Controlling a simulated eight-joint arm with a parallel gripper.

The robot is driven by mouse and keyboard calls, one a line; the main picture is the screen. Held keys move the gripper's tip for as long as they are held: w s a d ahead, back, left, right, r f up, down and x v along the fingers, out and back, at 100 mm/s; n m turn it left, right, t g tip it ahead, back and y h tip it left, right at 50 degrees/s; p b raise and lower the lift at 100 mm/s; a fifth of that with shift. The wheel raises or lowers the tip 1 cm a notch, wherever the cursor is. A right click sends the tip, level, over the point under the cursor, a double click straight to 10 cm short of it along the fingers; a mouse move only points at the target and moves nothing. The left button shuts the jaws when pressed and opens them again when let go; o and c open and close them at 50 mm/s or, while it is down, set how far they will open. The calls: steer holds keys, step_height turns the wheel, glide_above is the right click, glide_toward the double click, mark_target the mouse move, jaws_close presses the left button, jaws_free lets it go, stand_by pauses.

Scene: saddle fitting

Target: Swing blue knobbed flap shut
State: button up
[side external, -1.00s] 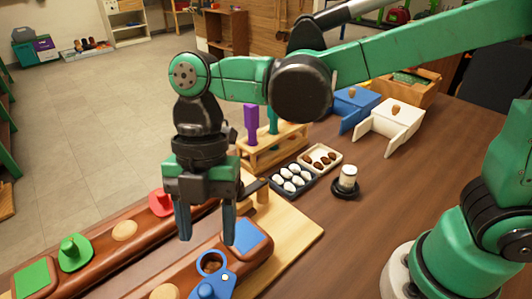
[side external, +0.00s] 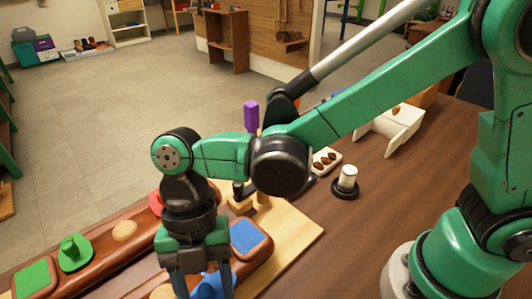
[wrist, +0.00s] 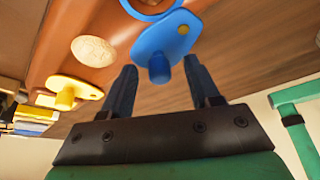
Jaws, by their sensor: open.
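The blue flap (wrist: 165,38) shows in the wrist view with its round knob (wrist: 158,68) and a yellow pivot spot. It lies beside a blue ring (wrist: 150,8), which it does not cover. In the side view part of the blue flap (side external: 207,286) shows low between my fingers; the rest is hidden by my gripper. My gripper (side external: 203,284) is open and low over the fitting. In the wrist view the fingers of my gripper (wrist: 159,75) stand one on each side of the knob; I cannot tell whether either touches it.
A yellow knobbed flap (wrist: 68,92) and a pale round disc (wrist: 94,51) are nearby on the brown fitting. Green (side external: 75,252) and red flaps sit on the parallel piece at left. A white-topped jar (side external: 347,180) stands to the right on open table.

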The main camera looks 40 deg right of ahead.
jaws_close()
